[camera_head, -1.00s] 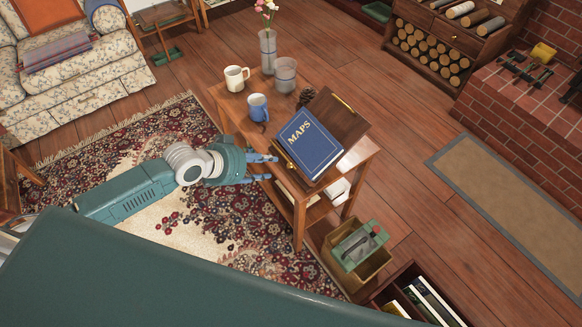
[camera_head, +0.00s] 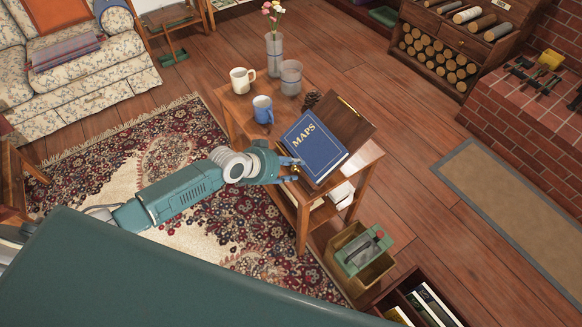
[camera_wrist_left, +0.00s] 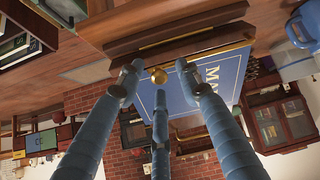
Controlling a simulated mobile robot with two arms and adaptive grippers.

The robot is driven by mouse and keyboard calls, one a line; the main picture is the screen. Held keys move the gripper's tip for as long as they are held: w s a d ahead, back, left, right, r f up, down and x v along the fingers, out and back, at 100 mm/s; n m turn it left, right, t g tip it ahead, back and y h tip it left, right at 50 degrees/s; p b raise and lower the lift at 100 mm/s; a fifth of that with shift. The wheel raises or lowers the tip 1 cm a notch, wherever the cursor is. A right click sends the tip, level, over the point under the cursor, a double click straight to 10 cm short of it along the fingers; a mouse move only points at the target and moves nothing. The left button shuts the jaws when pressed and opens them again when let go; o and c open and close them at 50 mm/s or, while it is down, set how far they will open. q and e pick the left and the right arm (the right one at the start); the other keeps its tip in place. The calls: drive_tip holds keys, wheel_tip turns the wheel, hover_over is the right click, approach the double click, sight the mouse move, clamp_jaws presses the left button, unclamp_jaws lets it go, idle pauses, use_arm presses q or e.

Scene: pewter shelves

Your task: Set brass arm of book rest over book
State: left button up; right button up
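A blue book titled MAPS (camera_head: 318,150) lies tilted on a wooden book rest (camera_head: 349,123) on the small table. It also shows in the left wrist view (camera_wrist_left: 225,72). A brass strip (camera_head: 347,101) shows at the rest's upper edge. In the left wrist view a brass bar (camera_wrist_left: 205,50) runs along the rest's lower ledge, with a round brass knob (camera_wrist_left: 158,76) near its left end. My left gripper (camera_head: 290,170) is at the rest's lower left corner. Its fingers are spread around the knob, with visible gaps; contact is unclear. My right gripper is out of view.
On the table (camera_head: 240,105) stand a white mug (camera_head: 240,81), a blue mug (camera_head: 262,110), a grey cup (camera_head: 291,77), a flower vase (camera_head: 274,52) and a pinecone (camera_head: 311,99). A wooden crate (camera_head: 349,279) is on the floor to the right.

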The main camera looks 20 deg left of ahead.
use_arm(q)
clamp_jaws()
drive_tip(key=shift+w+d+r+n+p, duration=0.3)
drive_tip(key=shift+r+n+p, duration=0.15)
drive_tip(key=shift+p, duration=0.25)
drive_tip(key=w+r+n+p, duration=0.1)
drive_tip(key=n+p, duration=0.1)
drive_tip(key=w+d+r+n+p, duration=0.1)
drive_tip(key=w+n+p, duration=0.1)
drive_tip(key=w+r+n+y+p, duration=0.1)
drive_tip(key=w+r+n+p, duration=0.1)
drive_tip(key=shift+w+d, duration=0.2)
drive_tip(key=shift+d, duration=0.1)
drive_tip(key=w+n, duration=0.2)
drive_tip(key=w+a+r+n+p, duration=0.1)
drive_tip(key=w+n, duration=0.1)
drive_tip(key=w+r+n+y, duration=0.1)
drive_tip(key=w+n, duration=0.1)
drive_tip(key=shift+a+r+p, duration=0.1)
drive_tip(key=shift+a+p, duration=0.2)
drive_tip(key=shift+w+a+r+n+g+y, duration=0.1)
drive_tip(key=shift+w+a+n+g+y, duration=0.05)
drive_tip(key=shift+w+a+n, duration=0.3)
drive_tip(key=shift+w+a+r+n+g+y, duration=0.1)
drive_tip(key=shift+w+a+n+g+y, duration=0.1)
drive_tip(key=shift+w+n, duration=0.35)
